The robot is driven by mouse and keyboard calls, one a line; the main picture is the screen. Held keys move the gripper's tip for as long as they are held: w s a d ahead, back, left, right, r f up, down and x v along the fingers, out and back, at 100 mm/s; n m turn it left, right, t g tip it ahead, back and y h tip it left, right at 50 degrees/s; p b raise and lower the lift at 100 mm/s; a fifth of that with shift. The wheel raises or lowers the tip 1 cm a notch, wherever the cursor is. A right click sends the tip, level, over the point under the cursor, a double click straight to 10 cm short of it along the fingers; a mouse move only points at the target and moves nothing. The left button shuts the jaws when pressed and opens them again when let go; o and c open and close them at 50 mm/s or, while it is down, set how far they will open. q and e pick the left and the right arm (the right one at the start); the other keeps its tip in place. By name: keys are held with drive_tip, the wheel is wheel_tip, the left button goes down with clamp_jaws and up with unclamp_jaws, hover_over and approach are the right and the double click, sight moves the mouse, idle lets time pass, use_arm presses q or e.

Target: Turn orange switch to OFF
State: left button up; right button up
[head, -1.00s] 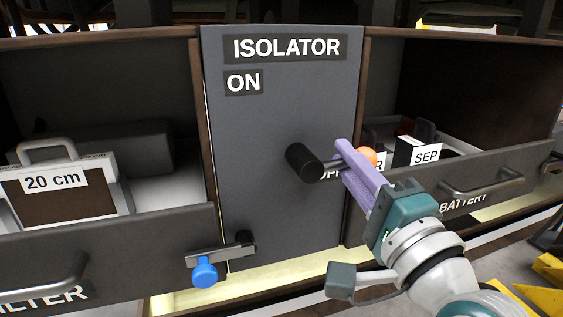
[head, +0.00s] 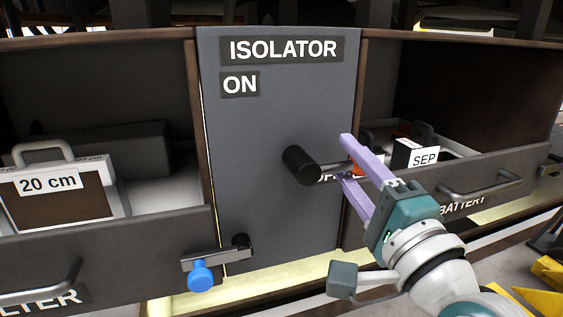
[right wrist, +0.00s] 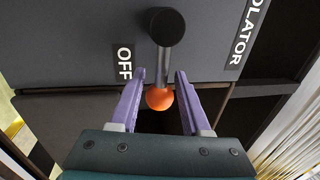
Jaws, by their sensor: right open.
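The orange switch is a lever with a black hub (head: 300,165) on the grey isolator panel (head: 265,205). Its metal rod points right in the head view, ending in an orange ball (head: 355,168) partly hidden by my fingers. The ball shows fully in the right wrist view (right wrist: 160,98). The OFF label (right wrist: 124,62) sits beside the rod; in the head view it is partly covered. My right gripper (head: 345,159) is open, with its lilac fingers on either side of the ball and gaps visible on both sides. My left gripper is not in view.
The ON label (head: 240,84) is at the panel's upper left. A blue-knobbed lever (head: 200,276) sticks out at the panel's lower left. An open drawer with a 20 cm case (head: 62,185) is at left. The battery drawer (head: 470,185) stands open at right, behind my gripper.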

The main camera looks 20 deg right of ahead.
drive_tip(key=s+f+b, duration=0.2)
drive_tip(key=s, duration=0.7)
drive_tip(key=shift+s, duration=0.4)
